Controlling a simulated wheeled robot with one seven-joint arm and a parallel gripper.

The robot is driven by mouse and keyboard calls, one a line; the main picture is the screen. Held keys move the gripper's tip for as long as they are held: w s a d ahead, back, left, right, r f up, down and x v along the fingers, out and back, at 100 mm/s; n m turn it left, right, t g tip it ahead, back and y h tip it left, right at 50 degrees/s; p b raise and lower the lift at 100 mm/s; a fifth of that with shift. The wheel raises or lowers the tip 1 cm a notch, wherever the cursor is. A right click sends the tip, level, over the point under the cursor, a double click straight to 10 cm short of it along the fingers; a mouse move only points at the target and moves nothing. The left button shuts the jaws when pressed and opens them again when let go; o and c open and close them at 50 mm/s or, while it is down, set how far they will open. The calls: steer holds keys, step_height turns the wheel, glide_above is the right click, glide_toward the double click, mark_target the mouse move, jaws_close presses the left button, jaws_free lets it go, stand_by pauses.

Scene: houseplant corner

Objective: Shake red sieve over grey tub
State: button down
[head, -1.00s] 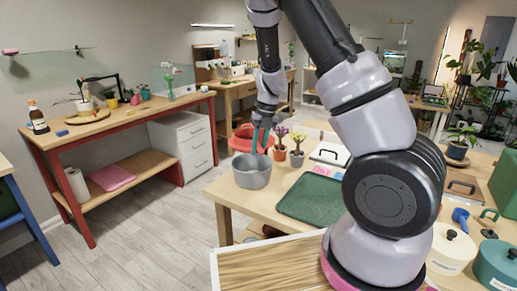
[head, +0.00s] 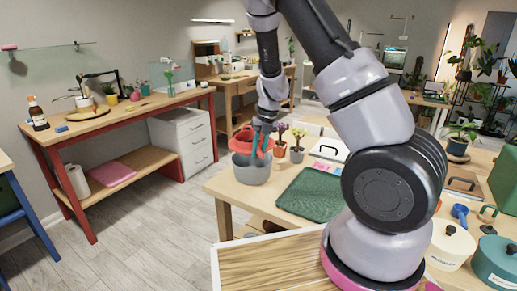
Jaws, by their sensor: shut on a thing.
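The red sieve (head: 241,146) is in the head view, directly above the grey tub (head: 251,174). It overlaps the tub's upper rim in the picture, so I cannot tell whether they touch. My gripper (head: 262,146), with teal fingers, is shut on the sieve at its right side. The fingers cover part of the sieve, and its contents are not clear. The grey tub stands upright at the left end of the wooden table (head: 233,190).
Two small potted plants (head: 280,152) (head: 297,155) stand close right of the tub. A dark green tray (head: 312,194) lies in front of them. A cream pot (head: 451,247) and a teal pot (head: 496,264) stand at the lower right. Floor is clear to the left.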

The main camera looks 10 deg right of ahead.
steer(key=shift+d+x, duration=0.15)
steer(key=shift+x, duration=0.65)
steer(key=shift+d+x, duration=0.2)
steer(key=shift+x, duration=0.6)
steer(key=shift+f, duration=0.15)
